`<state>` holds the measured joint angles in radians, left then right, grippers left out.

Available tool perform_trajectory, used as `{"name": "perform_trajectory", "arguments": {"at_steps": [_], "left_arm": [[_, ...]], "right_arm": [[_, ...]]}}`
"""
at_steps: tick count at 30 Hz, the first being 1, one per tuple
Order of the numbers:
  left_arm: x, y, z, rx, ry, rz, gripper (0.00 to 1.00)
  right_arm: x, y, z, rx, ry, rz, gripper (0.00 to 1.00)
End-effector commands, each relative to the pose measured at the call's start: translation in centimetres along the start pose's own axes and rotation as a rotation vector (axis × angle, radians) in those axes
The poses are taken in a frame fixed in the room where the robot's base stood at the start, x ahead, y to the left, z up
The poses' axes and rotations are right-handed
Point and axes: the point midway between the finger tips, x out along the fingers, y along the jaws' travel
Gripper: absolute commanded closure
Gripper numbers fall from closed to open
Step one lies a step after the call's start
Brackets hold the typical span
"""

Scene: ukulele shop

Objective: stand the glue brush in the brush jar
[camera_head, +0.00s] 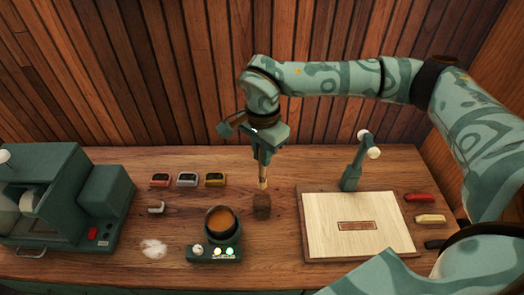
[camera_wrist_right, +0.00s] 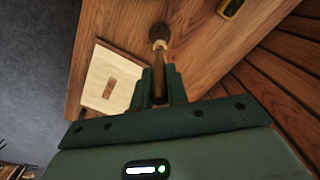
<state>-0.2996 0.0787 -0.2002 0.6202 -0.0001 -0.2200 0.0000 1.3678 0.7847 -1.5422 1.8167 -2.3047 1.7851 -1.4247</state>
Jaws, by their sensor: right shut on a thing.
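My right gripper (camera_head: 263,157) is shut on the glue brush (camera_head: 263,176), a slim wooden brush that hangs upright, lower end down. The brush jar (camera_head: 262,206), small and dark brown, stands on the bench right under it. The brush's lower end meets the jar's top in the picture; I cannot tell whether it is inside or just above. In the right wrist view the brush (camera_wrist_right: 159,84) runs out from between the fingers (camera_wrist_right: 160,76), with a paler part near its far end and the dark brown jar (camera_wrist_right: 159,32) beyond. My left gripper is not in view.
A glue pot (camera_head: 221,222) on a heater with buttons stands left of the jar. A pale board (camera_head: 335,237) with a teal stand (camera_head: 353,171) lies right. A teal machine (camera_head: 105,195) is far left. Several small blocks lie around. The plank wall (camera_head: 160,70) closes the back.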

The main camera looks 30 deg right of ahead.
Motion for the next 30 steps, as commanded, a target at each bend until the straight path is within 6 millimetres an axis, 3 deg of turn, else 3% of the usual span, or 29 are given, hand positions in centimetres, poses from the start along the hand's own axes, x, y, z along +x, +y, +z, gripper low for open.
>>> {"name": "perform_trajectory", "arguments": {"at_steps": [19, 30], "left_arm": [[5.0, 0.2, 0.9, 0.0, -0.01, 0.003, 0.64], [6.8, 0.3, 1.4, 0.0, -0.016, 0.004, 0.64]], "right_arm": [[6.1, 0.0, 0.0, -0.001, 0.0, 0.003, 1.0], [9.5, 0.1, 0.0, -0.001, 0.0, 0.002, 1.0]]}}
